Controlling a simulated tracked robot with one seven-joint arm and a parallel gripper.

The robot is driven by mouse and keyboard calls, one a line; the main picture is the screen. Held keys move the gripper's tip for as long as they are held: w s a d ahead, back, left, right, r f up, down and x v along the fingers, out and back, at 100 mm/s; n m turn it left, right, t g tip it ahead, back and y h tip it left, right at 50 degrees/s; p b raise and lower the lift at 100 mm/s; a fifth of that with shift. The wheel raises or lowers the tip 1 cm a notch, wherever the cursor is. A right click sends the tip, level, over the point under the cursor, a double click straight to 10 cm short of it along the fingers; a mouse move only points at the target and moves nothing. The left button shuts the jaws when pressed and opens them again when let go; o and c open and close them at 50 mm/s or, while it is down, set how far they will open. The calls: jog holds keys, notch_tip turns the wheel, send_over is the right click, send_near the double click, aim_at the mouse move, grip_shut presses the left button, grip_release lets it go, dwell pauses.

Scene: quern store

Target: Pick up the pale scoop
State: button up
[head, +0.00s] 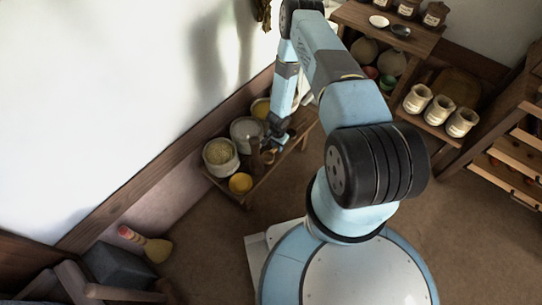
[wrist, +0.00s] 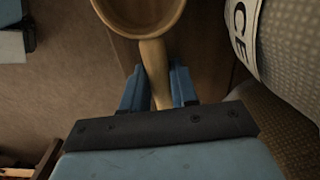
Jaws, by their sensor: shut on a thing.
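The pale scoop (wrist: 138,14) is tan, with a round hollow bowl at the top of the wrist view and a straight handle running down from it. My gripper (wrist: 159,84) is shut on the handle, with one blue finger on each side of it. The handle's lower end is hidden behind the dark bar of my gripper. In the head view my gripper (head: 274,141) is over the low wooden bench (head: 258,181), among the containers, and the scoop shows small and partly hidden below it. I cannot tell whether the scoop touches the bench.
A pale sack (wrist: 289,48) with dark letters stands close on the right in the wrist view. On the bench are a grain-filled container (head: 220,157), a grey one (head: 246,133) and a yellow bowl (head: 240,183). Shelves with jugs (head: 440,110) stand right. Open floor lies in front.

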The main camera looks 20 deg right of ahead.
grip_shut()
